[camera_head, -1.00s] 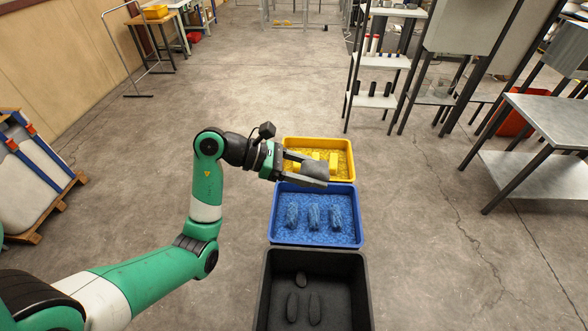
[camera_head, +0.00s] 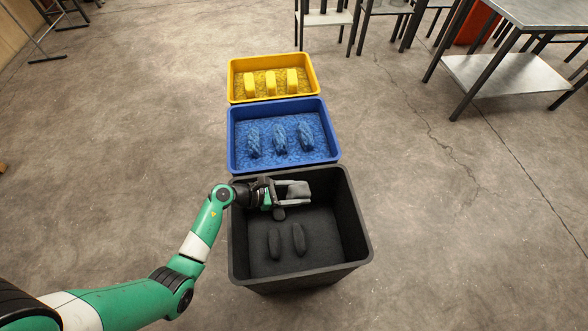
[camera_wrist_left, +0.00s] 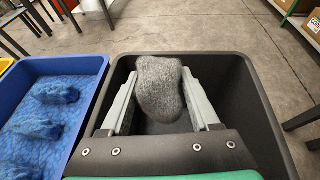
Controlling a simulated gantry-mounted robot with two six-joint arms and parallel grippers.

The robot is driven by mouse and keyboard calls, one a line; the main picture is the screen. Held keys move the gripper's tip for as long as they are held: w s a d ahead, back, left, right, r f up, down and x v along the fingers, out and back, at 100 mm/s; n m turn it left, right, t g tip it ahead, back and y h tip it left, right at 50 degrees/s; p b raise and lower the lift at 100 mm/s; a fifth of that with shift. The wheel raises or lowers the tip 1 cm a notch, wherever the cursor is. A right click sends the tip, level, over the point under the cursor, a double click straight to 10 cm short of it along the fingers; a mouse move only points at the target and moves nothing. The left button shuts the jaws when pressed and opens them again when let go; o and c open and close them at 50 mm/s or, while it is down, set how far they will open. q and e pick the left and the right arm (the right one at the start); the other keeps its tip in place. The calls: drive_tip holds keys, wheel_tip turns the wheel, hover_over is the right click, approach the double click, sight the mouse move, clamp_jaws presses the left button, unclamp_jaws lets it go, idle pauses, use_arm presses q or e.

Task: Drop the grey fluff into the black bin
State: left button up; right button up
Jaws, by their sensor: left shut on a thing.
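The black bin (camera_head: 354,225) stands nearest in the head view, with dark oblong pieces (camera_head: 275,243) on its floor. My left gripper (camera_head: 296,191) is over the far part of this bin, shut on the grey fluff (camera_head: 299,189). In the left wrist view the grey fluff (camera_wrist_left: 158,88) is a fuzzy, oblong lump between the two fingers, with the black bin (camera_wrist_left: 262,110) around and below it. The bin floor under the fluff is partly hidden by the gripper. My right gripper does not show.
A blue bin (camera_head: 234,150) with several blue pieces stands directly behind the black bin. A yellow bin (camera_head: 232,88) with yellow blocks is behind that. A metal table (camera_head: 510,75) is at the upper right.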

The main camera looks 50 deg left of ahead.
use_arm(q)
wheel_tip(320, 180, down, 11)
drive_tip(key=d+b, duration=0.1)
drive_tip(key=b, duration=0.6)
drive_tip(key=shift+s+d, duration=0.2)
drive_tip(key=shift+s, duration=0.25)
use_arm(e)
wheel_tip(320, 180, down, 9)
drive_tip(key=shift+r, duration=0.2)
use_arm(q)
drive_tip(key=shift+r, duration=0.1)
drive_tip(key=o, duration=1.4)
drive_tip(key=shift+o, duration=0.2)
drive_tip(key=p+v, duration=0.4)
drive_tip(key=v, duration=0.7)
drive_tip(key=shift+s+a+p, duration=0.15)
drive_tip(key=shift+s+p, duration=0.1)
drive_tip(key=shift+p, duration=0.1)
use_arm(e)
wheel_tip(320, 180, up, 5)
